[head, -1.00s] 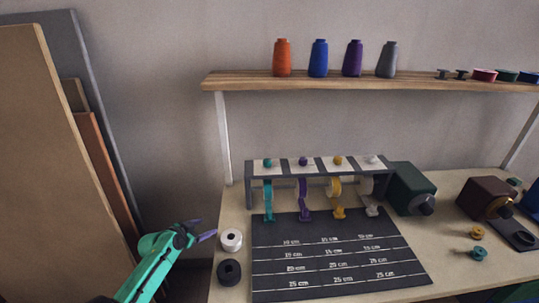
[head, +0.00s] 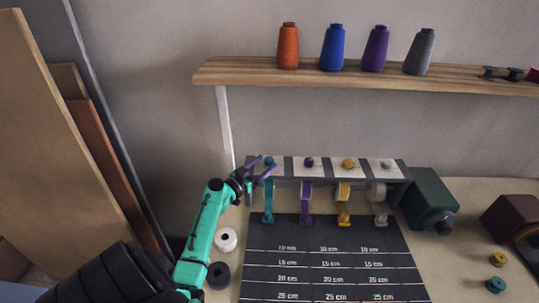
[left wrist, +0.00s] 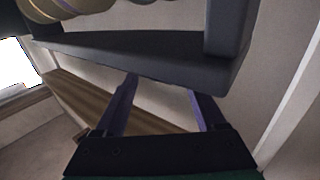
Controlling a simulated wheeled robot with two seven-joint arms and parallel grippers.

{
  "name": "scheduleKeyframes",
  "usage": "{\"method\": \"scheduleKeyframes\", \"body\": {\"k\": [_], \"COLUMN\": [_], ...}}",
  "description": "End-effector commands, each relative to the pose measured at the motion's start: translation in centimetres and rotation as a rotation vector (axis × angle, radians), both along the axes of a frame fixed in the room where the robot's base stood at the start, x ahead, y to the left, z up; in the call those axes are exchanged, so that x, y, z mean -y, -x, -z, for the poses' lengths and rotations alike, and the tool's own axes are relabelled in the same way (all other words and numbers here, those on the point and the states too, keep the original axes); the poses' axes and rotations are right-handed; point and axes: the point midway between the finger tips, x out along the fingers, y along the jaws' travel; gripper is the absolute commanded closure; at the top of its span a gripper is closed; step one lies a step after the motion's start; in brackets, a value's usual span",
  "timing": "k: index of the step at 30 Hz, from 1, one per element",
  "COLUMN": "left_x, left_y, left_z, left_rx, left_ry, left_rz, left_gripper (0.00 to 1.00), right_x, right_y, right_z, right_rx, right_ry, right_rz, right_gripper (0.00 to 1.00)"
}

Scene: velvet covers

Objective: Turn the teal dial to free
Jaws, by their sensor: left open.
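The teal dial (head: 269,160) is a small round knob on the top of the dark rack (head: 403,172), at its left end, above a teal tape strip (head: 268,203). My left gripper (head: 264,165) has purple fingers, which are spread and empty, beside the dial at the rack's left end. I cannot tell whether they touch it. In the left wrist view the open fingers (left wrist: 162,86) point at the dark rack frame (left wrist: 130,55); the teal dial does not show there. Any mark by the dial is too small to read. My right gripper is out of view.
Purple (head: 309,162), yellow (head: 348,163) and grey (head: 386,165) knobs sit along the rack. A dark measuring mat (head: 320,262) lies in front. White (head: 226,239) and black (head: 219,275) rolls stand beside my left arm. A shelf (head: 450,78) with thread cones hangs above.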

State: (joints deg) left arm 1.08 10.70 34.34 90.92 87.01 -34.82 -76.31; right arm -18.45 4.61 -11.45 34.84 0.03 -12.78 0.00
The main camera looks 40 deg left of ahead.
Motion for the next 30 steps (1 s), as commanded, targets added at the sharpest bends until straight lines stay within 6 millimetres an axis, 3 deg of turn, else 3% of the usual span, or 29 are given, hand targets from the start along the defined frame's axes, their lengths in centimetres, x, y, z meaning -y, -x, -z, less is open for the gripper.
{"method": "scheduleKeyframes", "body": {"k": [3, 6, 14, 18, 20, 30], "left_x": [0.0, 0.0, 0.0, 0.0, 0.0, 0.0], "left_y": [-2.1, -2.9, -3.0, -3.0, -3.0, -3.0], "left_z": [-0.2, 0.0, 0.1, 0.1, 0.1, 0.1], "left_rx": [0.001, 0.0, -0.001, -0.001, -0.001, -0.001], "left_ry": [0.002, 0.0, -0.001, 0.0, 0.0, 0.0], "left_rz": [0.0, 0.0, 0.0, 0.0, 0.0, -0.031], "left_gripper": [0.28, 0.28, 0.28, 0.81, 1.0, 1.0], "right_x": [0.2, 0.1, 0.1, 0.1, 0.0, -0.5], "right_y": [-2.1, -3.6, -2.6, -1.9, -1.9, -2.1], "right_z": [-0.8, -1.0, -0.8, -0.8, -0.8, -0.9], "right_rx": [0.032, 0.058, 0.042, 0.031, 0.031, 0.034], "right_ry": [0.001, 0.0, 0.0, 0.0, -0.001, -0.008], "right_rz": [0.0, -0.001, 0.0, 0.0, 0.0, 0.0], "right_gripper": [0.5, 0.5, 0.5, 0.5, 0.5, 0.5]}}
